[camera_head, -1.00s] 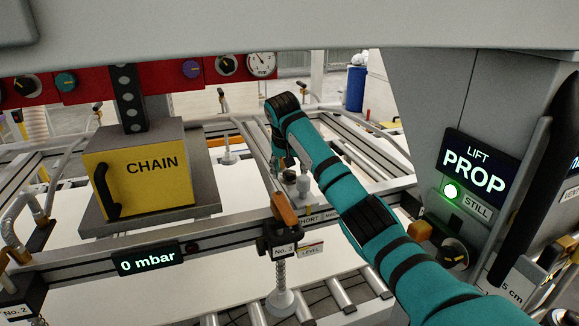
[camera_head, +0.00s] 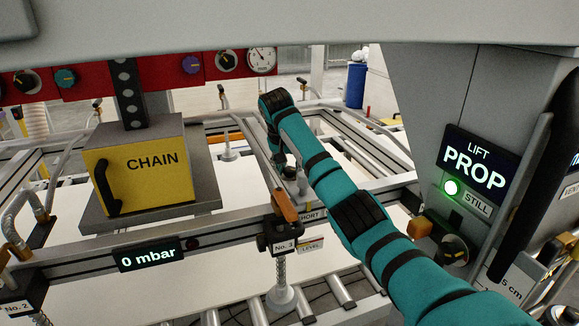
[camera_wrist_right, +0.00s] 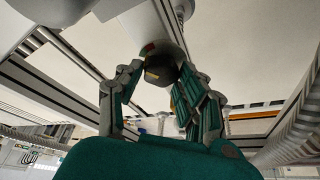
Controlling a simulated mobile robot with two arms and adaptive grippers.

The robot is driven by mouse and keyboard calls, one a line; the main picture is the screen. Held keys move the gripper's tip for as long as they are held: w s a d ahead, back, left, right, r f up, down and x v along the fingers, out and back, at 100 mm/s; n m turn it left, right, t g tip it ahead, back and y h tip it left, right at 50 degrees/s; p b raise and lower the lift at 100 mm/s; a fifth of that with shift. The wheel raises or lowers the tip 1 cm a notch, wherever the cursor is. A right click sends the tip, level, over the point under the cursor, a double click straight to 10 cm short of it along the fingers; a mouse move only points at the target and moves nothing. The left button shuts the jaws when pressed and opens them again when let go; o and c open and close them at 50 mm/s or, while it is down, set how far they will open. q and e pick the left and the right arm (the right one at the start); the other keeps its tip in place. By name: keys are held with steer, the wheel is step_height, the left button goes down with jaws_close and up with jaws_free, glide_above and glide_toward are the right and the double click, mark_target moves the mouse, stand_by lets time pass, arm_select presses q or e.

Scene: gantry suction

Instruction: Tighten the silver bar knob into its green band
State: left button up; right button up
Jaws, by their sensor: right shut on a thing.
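My right gripper (camera_head: 283,160) reaches over the frame beyond the No. 3 suction cup, with its fingers pointing down and largely hidden behind my teal arm. In the right wrist view, the right gripper (camera_wrist_right: 160,76) has its two fingers on either side of a dark round knob (camera_wrist_right: 159,70) and is shut on it. The knob sits at the end of a pale grey cylinder, and a small red and green mark shows beside it. I cannot make out a silver bar or the full green band. My left gripper is not in view.
A yellow CHAIN box (camera_head: 140,165) stands left on the gantry. The No. 3 suction cup (camera_head: 281,298) hangs in front, below an orange lever (camera_head: 285,206). A 0 mbar display (camera_head: 148,254) is on the front rail. The LIFT PROP column (camera_head: 474,165) stands close on the right.

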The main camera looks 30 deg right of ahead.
steer(key=o, duration=1.1)
steer(key=shift+o, duration=0.2)
steer(key=shift+r, duration=0.1)
steer(key=v, duration=0.7)
steer(key=shift+a+r, duration=0.2)
steer(key=shift+s+f, duration=0.1)
